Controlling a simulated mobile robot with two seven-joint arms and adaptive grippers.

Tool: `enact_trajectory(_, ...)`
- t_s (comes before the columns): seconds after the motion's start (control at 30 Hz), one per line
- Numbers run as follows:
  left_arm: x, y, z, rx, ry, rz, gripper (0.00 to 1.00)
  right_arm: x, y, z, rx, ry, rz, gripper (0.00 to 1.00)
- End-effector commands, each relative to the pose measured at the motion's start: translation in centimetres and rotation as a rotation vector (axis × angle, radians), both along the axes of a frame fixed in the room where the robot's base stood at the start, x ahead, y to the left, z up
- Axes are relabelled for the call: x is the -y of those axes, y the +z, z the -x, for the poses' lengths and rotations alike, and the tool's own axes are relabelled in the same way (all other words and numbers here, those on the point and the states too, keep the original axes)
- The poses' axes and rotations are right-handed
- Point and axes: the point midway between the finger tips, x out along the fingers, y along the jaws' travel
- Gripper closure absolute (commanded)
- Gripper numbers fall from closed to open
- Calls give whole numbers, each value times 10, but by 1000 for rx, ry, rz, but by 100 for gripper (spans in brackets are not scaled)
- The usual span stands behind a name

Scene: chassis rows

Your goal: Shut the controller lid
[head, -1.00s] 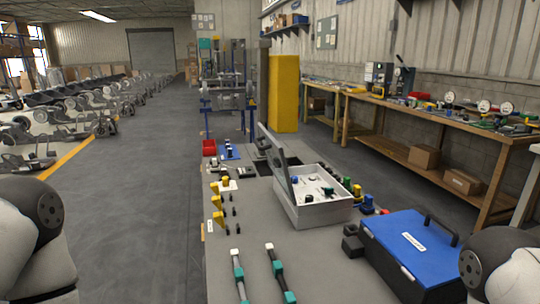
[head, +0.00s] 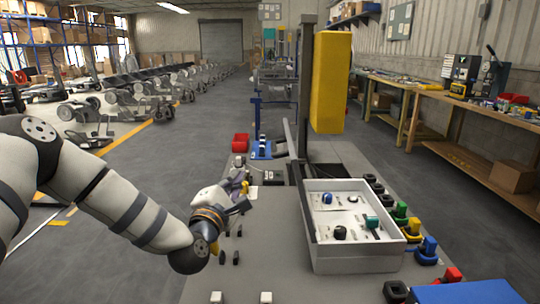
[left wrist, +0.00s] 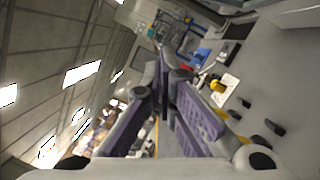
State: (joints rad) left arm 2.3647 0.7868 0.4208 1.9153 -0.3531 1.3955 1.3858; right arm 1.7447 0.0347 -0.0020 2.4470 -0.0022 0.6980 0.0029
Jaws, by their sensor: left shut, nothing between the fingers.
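The controller is a light grey open box (head: 352,258) on the grey bench in the head view, with switches and knobs on its white panel. Its lid (head: 299,185) stands raised along the box's left side, seen nearly edge-on as a thin dark panel. My left gripper (head: 243,207) is to the left of the lid, apart from it, above the bench's left part. In the left wrist view, its purple-padded fingers (left wrist: 166,62) are together and hold nothing. I cannot make out the lid in that view. My right gripper is out of view.
Yellow and black small parts (head: 240,186) lie near my left gripper. Colored plugs (head: 428,247) line the box's right side. A blue case (head: 470,293) shows at the bottom right. A dark post and yellow panel (head: 331,82) stand behind. The bench front (head: 300,285) is mostly clear.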

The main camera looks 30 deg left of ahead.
Motion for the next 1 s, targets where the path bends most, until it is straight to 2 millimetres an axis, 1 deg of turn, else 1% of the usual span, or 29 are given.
enact_trajectory(0.1, -5, 2, -25, 0, 0, -4, 100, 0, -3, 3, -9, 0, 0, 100)
enact_trajectory(0.37, -16, 6, -80, -4, -2, -4, 100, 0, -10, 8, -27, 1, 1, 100)
enact_trajectory(0.4, -8, 13, -83, -2, -7, -4, 100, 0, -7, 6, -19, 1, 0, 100)
enact_trajectory(0.47, 0, 20, -86, 1, -7, -3, 100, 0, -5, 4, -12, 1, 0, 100)
enact_trajectory(0.6, 13, 27, -91, 0, -4, -1, 100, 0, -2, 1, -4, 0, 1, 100)
enact_trajectory(0.73, 17, 27, -93, -2, -3, -2, 100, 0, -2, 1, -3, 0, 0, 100)
enact_trajectory(1.0, 17, 26, -93, -3, -3, -3, 100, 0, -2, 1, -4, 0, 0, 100)
